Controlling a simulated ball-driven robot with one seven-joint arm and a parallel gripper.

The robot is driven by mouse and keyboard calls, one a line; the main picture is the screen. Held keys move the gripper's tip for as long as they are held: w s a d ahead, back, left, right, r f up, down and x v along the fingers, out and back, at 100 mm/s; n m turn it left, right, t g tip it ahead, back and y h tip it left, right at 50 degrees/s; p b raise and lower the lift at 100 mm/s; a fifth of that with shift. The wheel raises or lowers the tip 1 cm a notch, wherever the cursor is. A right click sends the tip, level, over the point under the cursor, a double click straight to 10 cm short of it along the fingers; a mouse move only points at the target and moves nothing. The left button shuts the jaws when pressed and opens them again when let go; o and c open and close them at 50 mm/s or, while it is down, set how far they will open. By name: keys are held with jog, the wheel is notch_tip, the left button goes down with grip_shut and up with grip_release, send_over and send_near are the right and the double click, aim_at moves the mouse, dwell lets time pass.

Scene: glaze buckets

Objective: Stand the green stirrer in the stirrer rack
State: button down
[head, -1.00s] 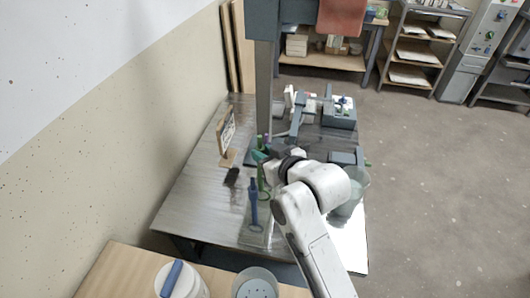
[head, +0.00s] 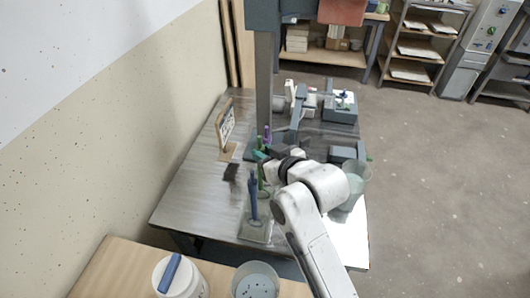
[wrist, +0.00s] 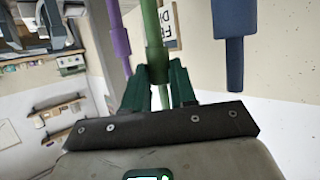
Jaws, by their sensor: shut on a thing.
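The green stirrer (wrist: 152,35) is between the two dark green fingers of my gripper (wrist: 160,85) in the wrist view, and they are shut on it. In the head view my gripper (head: 265,155) is over the table, with part of the green stirrer (head: 261,177) showing below it. A blue stirrer (head: 254,197) stands upright nearer the front, over a pale, flat rack base (head: 256,232). A purple stirrer (head: 267,133) shows just behind my gripper. My gripper and arm hide much of the rack, and I cannot tell whether the green stirrer's lower end touches it.
In the wrist view the purple (wrist: 119,40) and blue (wrist: 234,40) stirrers flank the green one closely. A translucent bucket (head: 354,185) stands right of my wrist. A small sign (head: 226,130) and a dark brush (head: 231,173) are left. The table's left front (head: 190,205) is clear.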

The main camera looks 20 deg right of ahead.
jog(key=shift+f+b, duration=0.95)
jog(key=shift+f, duration=0.65)
jog(key=c, duration=0.8)
grip_release()
jog(key=v, duration=1)
jog(key=shift+s+r, duration=0.15)
jog(key=shift+s, duration=0.25)
